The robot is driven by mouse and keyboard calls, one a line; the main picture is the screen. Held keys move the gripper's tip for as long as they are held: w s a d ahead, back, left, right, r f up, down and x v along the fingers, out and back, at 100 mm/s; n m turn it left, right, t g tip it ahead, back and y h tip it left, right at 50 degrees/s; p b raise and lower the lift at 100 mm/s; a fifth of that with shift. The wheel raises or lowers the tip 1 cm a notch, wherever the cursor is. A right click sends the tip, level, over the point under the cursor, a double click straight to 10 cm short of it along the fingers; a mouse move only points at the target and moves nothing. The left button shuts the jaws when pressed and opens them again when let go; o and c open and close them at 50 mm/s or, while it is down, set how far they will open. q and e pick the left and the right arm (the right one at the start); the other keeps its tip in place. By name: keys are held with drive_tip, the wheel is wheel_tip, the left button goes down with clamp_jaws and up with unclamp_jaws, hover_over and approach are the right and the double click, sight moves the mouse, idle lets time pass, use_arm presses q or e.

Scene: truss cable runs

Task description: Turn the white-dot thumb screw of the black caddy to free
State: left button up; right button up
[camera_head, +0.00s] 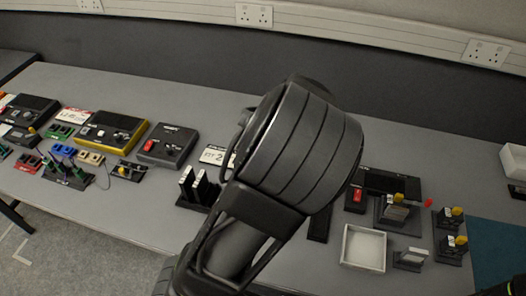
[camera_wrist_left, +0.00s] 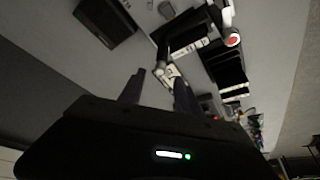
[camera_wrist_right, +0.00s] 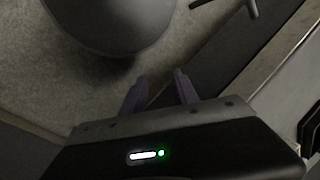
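I cannot pick out a white-dot thumb screw for certain in any view. In the head view, several small black holders with yellow knobs, one of them here (camera_head: 451,216), stand at the right of the table. A black holder with upright white-edged plates (camera_head: 197,188) stands left of my arm. My left gripper (camera_wrist_left: 159,76) is open in the left wrist view; a small white and dark part (camera_wrist_left: 168,72) appears beyond its fingertips, contact unclear. My right gripper (camera_wrist_right: 160,75) is open and empty, over the floor. Both grippers are hidden or out of frame in the head view.
My large dark arm link covers the middle of the grey table (camera_head: 100,205) in the head view. A white open tray (camera_head: 364,248) is at the right front. Black, yellow and grey boxes (camera_head: 110,130) line the left back. A wall with sockets (camera_head: 254,15) is behind.

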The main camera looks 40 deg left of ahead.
use_arm(q)
drive_tip(key=v, duration=0.3)
drive_tip(key=shift+d+r, duration=0.1)
drive_tip(key=shift+r, duration=0.15)
idle(0.4)
